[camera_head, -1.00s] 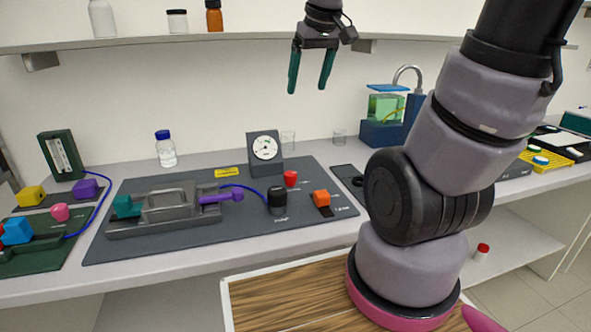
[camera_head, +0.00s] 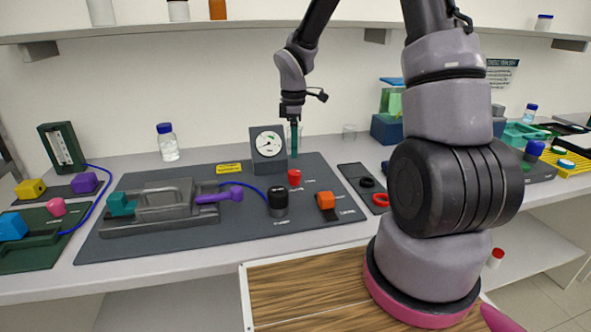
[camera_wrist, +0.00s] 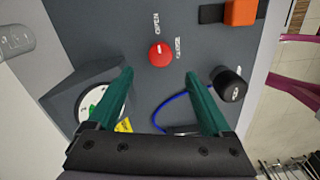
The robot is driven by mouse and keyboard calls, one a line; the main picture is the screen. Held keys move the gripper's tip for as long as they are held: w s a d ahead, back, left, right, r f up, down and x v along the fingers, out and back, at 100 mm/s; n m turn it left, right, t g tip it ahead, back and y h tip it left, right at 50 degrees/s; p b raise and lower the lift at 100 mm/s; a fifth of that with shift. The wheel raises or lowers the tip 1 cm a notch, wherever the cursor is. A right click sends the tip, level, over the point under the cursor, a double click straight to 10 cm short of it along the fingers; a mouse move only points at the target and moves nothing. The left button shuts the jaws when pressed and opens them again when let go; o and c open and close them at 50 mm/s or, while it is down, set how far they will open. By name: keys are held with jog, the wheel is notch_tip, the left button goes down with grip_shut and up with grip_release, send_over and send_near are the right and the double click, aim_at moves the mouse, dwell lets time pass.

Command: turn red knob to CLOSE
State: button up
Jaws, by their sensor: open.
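The red knob (camera_head: 294,177) stands on the dark grey panel (camera_head: 240,232), in front and right of the dial gauge (camera_head: 268,145). In the wrist view the red knob (camera_wrist: 161,53) shows a white pointer line, with the labels OPEN and CLOSE on the panel beside it. The line points nearer to OPEN. My gripper (camera_head: 294,150) hangs above and behind the knob, pointing down. In the wrist view my gripper (camera_wrist: 158,78) is open, its two green fingers apart and empty. The knob lies beyond and between the fingertips, not touched.
A black knob (camera_head: 278,200) and an orange block (camera_head: 326,201) stand near the red knob. The gauge (camera_wrist: 92,100) is close beside one finger. A blue tube (camera_wrist: 172,105) runs on the panel.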

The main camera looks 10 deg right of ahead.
aim_at(294, 172)
notch_tip(294, 172, down, 9)
jog(key=shift+r, duration=0.1)
dwell(0.3)
grip_shut()
